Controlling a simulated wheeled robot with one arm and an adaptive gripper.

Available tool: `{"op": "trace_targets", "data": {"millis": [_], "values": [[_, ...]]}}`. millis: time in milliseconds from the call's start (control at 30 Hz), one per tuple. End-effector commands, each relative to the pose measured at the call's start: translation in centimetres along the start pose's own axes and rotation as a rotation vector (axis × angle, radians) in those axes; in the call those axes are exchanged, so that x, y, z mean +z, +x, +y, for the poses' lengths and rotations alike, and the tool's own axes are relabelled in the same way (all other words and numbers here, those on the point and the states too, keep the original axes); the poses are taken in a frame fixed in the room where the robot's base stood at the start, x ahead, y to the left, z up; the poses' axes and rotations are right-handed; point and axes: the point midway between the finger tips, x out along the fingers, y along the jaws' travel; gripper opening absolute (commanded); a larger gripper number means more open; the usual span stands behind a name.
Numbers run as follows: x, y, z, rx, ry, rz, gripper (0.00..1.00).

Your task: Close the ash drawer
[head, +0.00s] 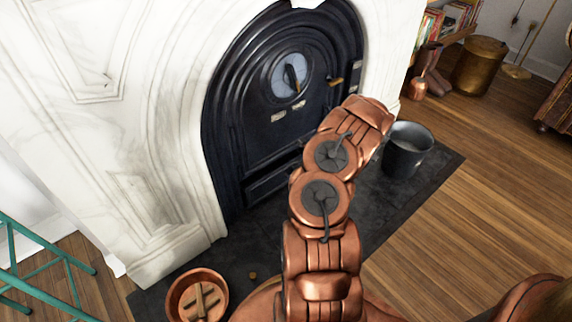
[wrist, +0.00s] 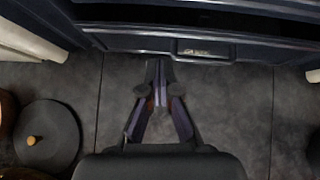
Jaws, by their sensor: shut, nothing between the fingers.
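The ash drawer (head: 268,186) is a low, dark panel at the foot of the black arched fireplace front (head: 235,125). Its right part is hidden behind my arm in the head view. In the wrist view the drawer front (wrist: 245,50) runs across the top, with a small labelled plate (wrist: 193,48) and a dark band above it. I cannot tell how far out it stands. My gripper (wrist: 158,66) is shut and empty, its fingertips close to the drawer's lower edge; I cannot tell whether they touch. The gripper is hidden in the head view.
Dark slate hearth (head: 235,250) lies below. A dark disc with a wooden knob (wrist: 47,137) lies left in the wrist view. A copper bowl (head: 176,301) stands front left, a dark bucket (head: 405,160) right. White marble (head: 150,150) flanks the fireplace.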

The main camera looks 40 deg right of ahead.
Motion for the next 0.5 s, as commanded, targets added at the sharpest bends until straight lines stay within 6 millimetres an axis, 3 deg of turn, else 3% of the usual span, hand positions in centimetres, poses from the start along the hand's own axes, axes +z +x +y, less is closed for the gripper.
{"op": "trace_targets", "data": {"millis": [33,133,333,500], "values": [[-1.6,-0.1,-0.8,-0.020,0.033,0.018,0.00],[-3.2,-0.3,-1.9,-0.047,0.071,0.036,0.00],[-4.2,0.7,-2.5,-0.060,0.087,0.045,0.00],[-4.5,3.2,-2.4,-0.057,0.087,0.046,0.00]]}}
